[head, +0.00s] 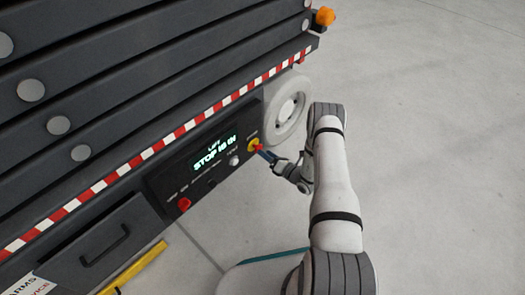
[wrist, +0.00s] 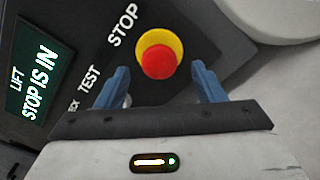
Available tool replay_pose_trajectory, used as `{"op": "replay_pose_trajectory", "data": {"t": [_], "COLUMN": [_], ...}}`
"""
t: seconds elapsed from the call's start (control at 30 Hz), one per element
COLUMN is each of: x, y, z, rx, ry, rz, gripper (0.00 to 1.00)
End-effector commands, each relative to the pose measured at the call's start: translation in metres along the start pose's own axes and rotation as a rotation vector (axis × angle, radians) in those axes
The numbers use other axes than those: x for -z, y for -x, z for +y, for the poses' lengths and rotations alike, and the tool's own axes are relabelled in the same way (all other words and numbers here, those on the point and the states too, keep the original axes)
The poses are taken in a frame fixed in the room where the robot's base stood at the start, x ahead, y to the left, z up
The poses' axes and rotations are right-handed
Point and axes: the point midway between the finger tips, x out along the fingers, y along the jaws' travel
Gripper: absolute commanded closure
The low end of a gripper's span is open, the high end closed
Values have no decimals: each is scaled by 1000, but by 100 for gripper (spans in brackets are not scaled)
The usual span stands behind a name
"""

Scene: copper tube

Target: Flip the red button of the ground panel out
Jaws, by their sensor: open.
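The red stop button (wrist: 157,62) sits on a yellow ring, with the word STOP printed beside it, in the wrist view. In the head view its yellow ring (head: 253,144) shows at the right end of the black ground panel (head: 172,183). My gripper (wrist: 160,84) is open, one blue finger on each side below the button, with nothing between them. In the head view my gripper (head: 262,152) points at the button from the right. I cannot tell whether a finger touches it. The panel display (head: 215,153) reads LIFT, STOP IS IN.
A second red knob (head: 183,204) sits at the panel's lower left, and a white knob (head: 234,161) lies left of the stop button. A white wheel (head: 288,107) stands close to the right of the panel. A drawer (head: 115,240) is at lower left. Open floor lies right.

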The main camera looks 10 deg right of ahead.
Motion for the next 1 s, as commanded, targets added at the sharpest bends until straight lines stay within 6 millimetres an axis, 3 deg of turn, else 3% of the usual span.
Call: {"op": "replay_pose_trajectory", "data": {"t": [0.1, 0.3, 0.67, 1.0], "x": [2, 2, 0, 1], "y": [-22, -44, -50, -50], "z": [-1, 0, 1, 1], "rx": [-4, -2, -1, -1], "ry": [3, 3, 1, 1], "rz": [2, 2, 2, 3], "gripper": [38, 38, 39, 66]}}
